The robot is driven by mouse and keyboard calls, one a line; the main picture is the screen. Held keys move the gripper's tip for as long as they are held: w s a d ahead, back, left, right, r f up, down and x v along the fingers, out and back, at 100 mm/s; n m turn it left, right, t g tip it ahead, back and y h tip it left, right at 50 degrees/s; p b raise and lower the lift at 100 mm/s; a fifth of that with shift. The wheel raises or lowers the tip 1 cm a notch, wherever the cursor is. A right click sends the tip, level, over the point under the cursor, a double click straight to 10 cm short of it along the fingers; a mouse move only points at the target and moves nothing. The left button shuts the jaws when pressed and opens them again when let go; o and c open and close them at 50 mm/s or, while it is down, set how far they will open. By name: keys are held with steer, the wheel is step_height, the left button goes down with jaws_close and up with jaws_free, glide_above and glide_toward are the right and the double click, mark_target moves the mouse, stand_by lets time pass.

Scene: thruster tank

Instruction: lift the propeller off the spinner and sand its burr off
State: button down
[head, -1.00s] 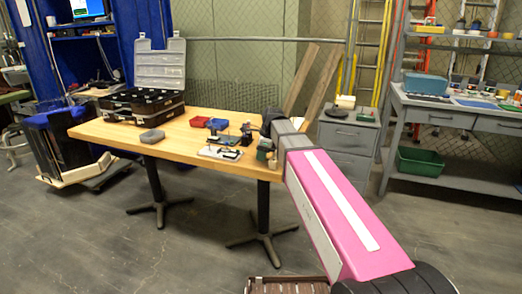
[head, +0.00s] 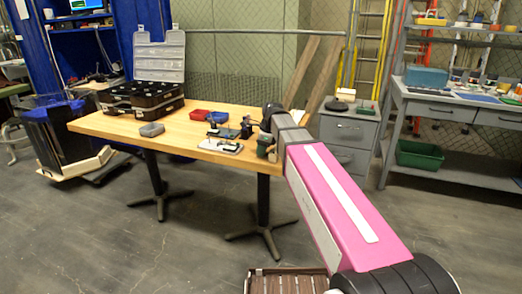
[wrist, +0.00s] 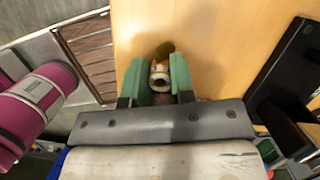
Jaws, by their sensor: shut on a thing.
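My gripper (wrist: 162,80), with green fingers, is shut on a small yellow-and-white piece (wrist: 159,72) with a round dark opening. Whether this is the propeller's hub I cannot tell. A dark olive shape (wrist: 165,48) shows just beyond it, over the wooden tabletop. In the head view my gripper (head: 264,149) is at the table's right front corner, and the held piece is hidden or too small there. A white board with small dark fittings (head: 220,146) lies just left of it. I cannot make out the spinner or a burr.
The wooden table (head: 190,135) also bears an open black case (head: 145,100), a grey block (head: 151,129), a red bin (head: 199,115) and a blue bin (head: 217,117). A dark stand (wrist: 285,75) is close on the right in the wrist view. A grey cabinet (head: 345,135) stands to the right.

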steer(key=shift+s+d, duration=0.2)
steer(key=shift+d, duration=0.35)
stand_by(0.5)
steer(key=shift+w, duration=0.15)
stand_by(0.3)
steer(key=shift+w+d, duration=0.3)
steer(key=shift+w, duration=0.2)
steer(key=shift+w, duration=0.15)
steer(key=shift+w+d, duration=0.15)
steer(key=shift+w, duration=0.35)
steer(key=shift+w, duration=0.15)
steer(key=shift+w+d, duration=0.25)
steer(key=shift+w, duration=0.25)
steer(key=shift+s, duration=0.2)
steer(key=shift+s+a, duration=0.2)
steer(key=shift+s, duration=0.3)
